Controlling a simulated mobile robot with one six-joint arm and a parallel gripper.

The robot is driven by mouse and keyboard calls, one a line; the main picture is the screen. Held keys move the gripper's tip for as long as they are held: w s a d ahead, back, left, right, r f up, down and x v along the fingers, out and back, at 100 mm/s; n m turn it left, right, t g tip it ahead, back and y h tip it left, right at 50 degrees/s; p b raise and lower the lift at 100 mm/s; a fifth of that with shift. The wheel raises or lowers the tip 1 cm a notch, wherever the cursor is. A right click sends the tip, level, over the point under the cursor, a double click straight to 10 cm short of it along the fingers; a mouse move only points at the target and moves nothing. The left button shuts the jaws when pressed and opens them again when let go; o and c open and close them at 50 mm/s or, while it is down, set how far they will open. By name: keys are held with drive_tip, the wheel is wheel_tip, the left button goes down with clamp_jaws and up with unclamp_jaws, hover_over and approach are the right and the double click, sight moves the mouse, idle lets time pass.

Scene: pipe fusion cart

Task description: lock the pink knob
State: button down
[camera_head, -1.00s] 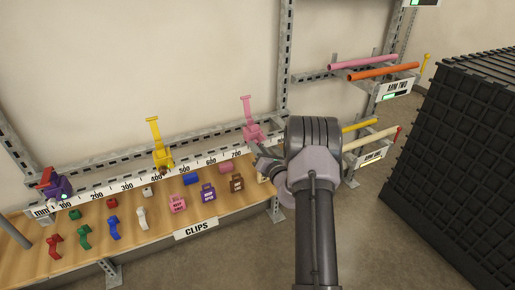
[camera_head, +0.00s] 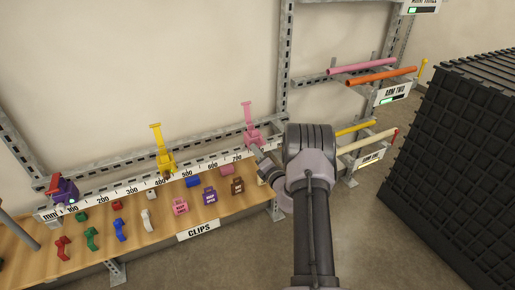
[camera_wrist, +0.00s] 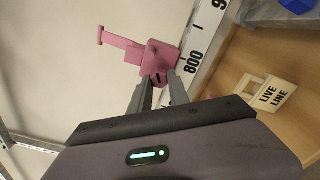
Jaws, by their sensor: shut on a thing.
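The pink clamp (camera_head: 252,137) is on the ruler rail near its right end, with its long lever (camera_head: 248,113) standing up. In the wrist view the clamp (camera_wrist: 148,51) is ahead of my fingers, near the 800 mark, with its lever (camera_wrist: 114,39) pointing left. My gripper (camera_wrist: 160,83) has its two fingers close on either side of the pink knob (camera_wrist: 158,73) at the front of the clamp. They are shut on it, and they hide part of it. In the head view my gripper (camera_head: 260,153) reaches the clamp from the lower right.
A yellow clamp (camera_head: 163,158) and a purple clamp (camera_head: 64,190) stand farther left on the rail (camera_head: 142,187). Several clips and tags lie on the wooden shelf (camera_head: 165,218) below. A LIVE LINE tag (camera_wrist: 266,95) is right of my fingers. A black crate (camera_head: 450,150) stands far right.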

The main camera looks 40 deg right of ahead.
drive_tip(key=shift+d+r+m+p, duration=0.15)
drive_tip(key=shift+m+p, duration=1.45)
drive_tip(key=shift+m, duration=3.5)
drive_tip(key=shift+a+r+m+p, duration=0.1)
drive_tip(key=shift+m+p, duration=1.5)
drive_tip(key=shift+m, duration=3.5)
drive_tip(key=c, duration=1.2)
unclamp_jaws()
drive_tip(key=shift+c, duration=0.2)
drive_tip(key=shift+d+r, duration=0.1)
